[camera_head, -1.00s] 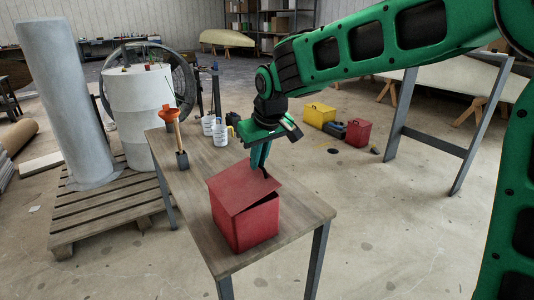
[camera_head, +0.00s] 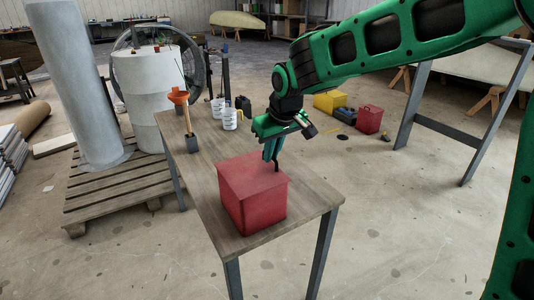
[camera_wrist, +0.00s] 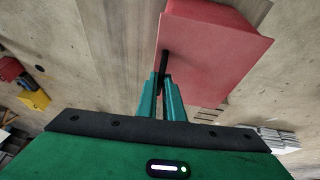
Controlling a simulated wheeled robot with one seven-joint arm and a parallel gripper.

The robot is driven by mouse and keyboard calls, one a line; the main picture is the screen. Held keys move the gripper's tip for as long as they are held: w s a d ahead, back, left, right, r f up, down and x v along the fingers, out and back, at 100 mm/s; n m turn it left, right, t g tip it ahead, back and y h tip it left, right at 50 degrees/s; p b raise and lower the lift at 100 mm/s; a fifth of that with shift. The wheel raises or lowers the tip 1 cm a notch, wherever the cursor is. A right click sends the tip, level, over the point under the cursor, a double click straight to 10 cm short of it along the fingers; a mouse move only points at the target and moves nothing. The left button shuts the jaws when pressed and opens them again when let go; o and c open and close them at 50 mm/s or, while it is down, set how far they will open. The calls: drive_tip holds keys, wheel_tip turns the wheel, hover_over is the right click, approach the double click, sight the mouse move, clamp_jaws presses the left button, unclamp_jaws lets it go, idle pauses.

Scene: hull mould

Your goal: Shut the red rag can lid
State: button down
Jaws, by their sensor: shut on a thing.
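The red rag can (camera_head: 258,208) stands on the wooden table near its front end. Its red lid (camera_head: 250,176) lies flat over the top, with no clear gap at the rim in the head view. The lid also fills the upper part of the wrist view (camera_wrist: 215,55). My gripper (camera_head: 273,158) is at the lid's far right edge, pointing down. Its fingers (camera_wrist: 163,95) are shut on a dark handle (camera_wrist: 164,64) at the lid's edge. The can's far side is hidden.
A pallet (camera_head: 110,197) with a white drum lies left. A yellow box (camera_head: 330,101) and another red box (camera_head: 368,119) are on the floor.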

drive_tip(key=c, duration=1.9)
unclamp_jaws()
drive_tip(key=shift+w+d+f, duration=0.15)
drive_tip(key=shift+d+f, duration=0.2)
drive_tip(key=shift+d, duration=0.3)
drive_tip(key=shift+a+r, duration=0.1)
drive_tip(key=shift+a, duration=0.1)
drive_tip(key=v, duration=1)
drive_tip(key=shift+r, duration=0.4)
drive_tip(key=s+d+f+m+g+h, duration=0.1)
drive_tip(key=s+d+f+m, duration=0.15)
drive_tip(key=d, duration=0.55)
drive_tip(key=s+d+f+m, duration=0.15)
drive_tip(key=s+d, duration=0.25)
drive_tip(key=d, duration=0.4)
drive_tip(key=s+d+f+m+g+h, duration=0.1)
drive_tip(key=s+d+m, duration=0.15)
drive_tip(key=d, duration=0.65)
drive_tip(key=s+d+f+m, duration=0.2)
drive_tip(key=s+d, duration=0.1)
drive_tip(key=s, duration=0.4)
drive_tip(key=s+d+f+m+g, duration=0.1)
drive_tip(key=s+d+f+m, duration=0.1)
drive_tip(key=s, duration=0.6)
drive_tip(key=s+d+f+m+g, duration=0.1)
drive_tip(key=s+d+f+m, duration=0.1)
drive_tip(key=s+d, duration=0.4)
drive_tip(key=shift+s+f, duration=0.75)
drive_tip(key=shift+s, duration=0.15)
